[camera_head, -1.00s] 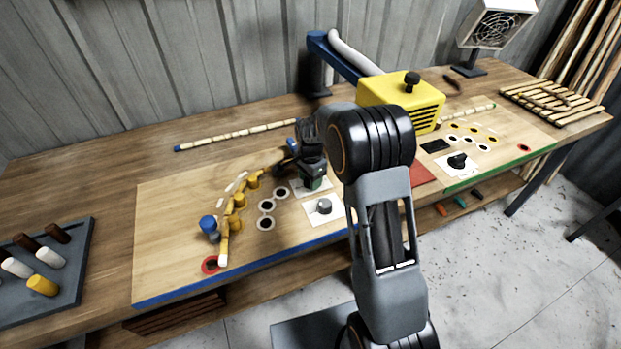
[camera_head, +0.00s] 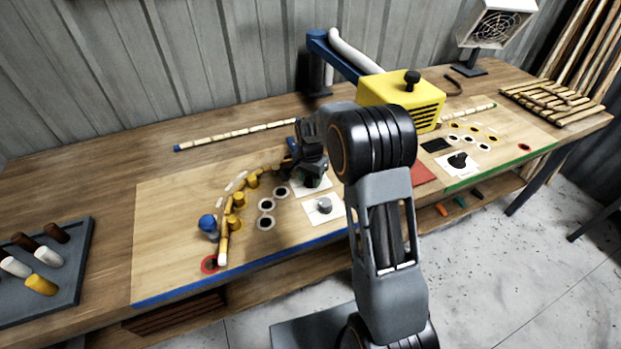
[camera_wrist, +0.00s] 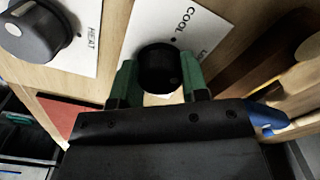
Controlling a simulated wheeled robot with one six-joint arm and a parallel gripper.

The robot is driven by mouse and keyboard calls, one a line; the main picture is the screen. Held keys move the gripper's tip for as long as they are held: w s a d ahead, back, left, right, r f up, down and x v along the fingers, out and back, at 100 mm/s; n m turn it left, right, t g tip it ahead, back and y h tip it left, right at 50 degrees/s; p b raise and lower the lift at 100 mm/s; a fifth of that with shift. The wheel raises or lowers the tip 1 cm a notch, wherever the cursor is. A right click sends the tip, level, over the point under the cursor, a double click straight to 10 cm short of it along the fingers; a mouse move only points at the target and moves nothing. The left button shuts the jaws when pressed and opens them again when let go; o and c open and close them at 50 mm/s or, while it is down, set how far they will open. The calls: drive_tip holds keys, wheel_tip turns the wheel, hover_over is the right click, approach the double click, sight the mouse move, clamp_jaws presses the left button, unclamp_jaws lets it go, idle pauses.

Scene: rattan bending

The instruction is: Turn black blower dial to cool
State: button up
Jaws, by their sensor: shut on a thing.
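In the wrist view the black blower dial (camera_wrist: 158,66) stands on a white card (camera_wrist: 205,28) marked COOL, with a second label partly hidden. A dark dot is printed on the card below the word COOL. My gripper (camera_wrist: 158,82) has its green fingers on both sides of the dial and is shut on it. A faint light mark shows on the dial's lower right.
A grey dial (camera_wrist: 38,31) on a card marked HEAT is close by; it also shows in the head view (camera_head: 324,205). Yellow pegs (camera_head: 239,199) along a curved rattan strip stand to the left. A yellow blower box (camera_head: 398,92) and another black dial (camera_head: 457,160) are to the right.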

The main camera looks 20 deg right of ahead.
drive_tip(key=n, duration=0.4)
drive_tip(key=shift+n, duration=2.1)
drive_tip(key=o, duration=0.9)
drive_tip(key=shift+o, duration=0.2)
wheel_tip(320, 180, up, 14)
drive_tip(key=shift+f, duration=0.1)
